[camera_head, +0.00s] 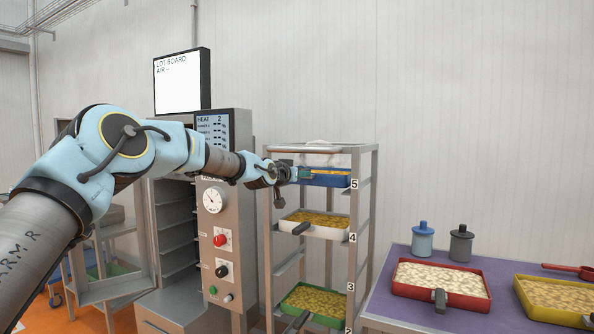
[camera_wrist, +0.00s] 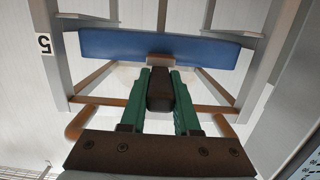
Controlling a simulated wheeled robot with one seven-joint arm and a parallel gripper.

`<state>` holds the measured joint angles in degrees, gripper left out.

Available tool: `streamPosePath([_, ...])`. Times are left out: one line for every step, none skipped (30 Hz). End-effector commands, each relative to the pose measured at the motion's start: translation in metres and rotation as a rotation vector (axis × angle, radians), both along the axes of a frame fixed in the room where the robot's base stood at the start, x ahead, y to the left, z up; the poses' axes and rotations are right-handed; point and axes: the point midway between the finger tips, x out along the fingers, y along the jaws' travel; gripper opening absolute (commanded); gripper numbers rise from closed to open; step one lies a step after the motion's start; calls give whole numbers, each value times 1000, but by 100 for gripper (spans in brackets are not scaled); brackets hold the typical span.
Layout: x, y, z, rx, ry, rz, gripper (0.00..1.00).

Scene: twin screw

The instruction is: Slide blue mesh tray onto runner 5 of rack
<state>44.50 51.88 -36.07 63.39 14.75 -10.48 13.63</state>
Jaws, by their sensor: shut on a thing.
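My gripper (camera_head: 300,174) is at the tray's front left in the head view. In the wrist view the green fingers of my gripper (camera_wrist: 160,92) are shut on the tray's dark handle (camera_wrist: 160,95). Whether the tray's edges rest on the runners is hidden.
A white tray (camera_head: 316,231) is at level 4 and a green tray (camera_head: 314,313) lower in the rack. A control cabinet (camera_head: 236,265) stands left of the rack. A purple table (camera_head: 400,312) at right holds a red tray (camera_head: 469,305), a yellow tray (camera_head: 551,316) and two canisters.

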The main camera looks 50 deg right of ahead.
Motion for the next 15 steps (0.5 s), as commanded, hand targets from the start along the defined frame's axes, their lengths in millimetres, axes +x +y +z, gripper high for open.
streamPosePath([1,-2,4,-6,-2,1,0])
streamPosePath([1,-3,4,-5,-2,1,0])
streamPosePath([1,-4,4,-5,-2,1,0])
streamPosePath([1,-5,4,-6,-2,0,0])
streamPosePath([1,-6,4,-5,-4,1,0])
streamPosePath([1,-6,3,-5,-4,1,0])
streamPosePath([1,-6,3,-5,-4,1,0])
streamPosePath([1,-6,3,-5,-4,1,0])
streamPosePath([1,-6,3,-5,-4,1,0])
streamPosePath([1,-6,3,-5,-4,1,0])
streamPosePath([1,-6,3,-5,-4,1,0])
streamPosePath([1,-6,3,-5,-4,1,0])
streamPosePath([1,-6,3,-5,-4,1,0])
streamPosePath([1,-6,3,-5,-4,1,0])
streamPosePath([1,-6,3,-5,-4,1,0])
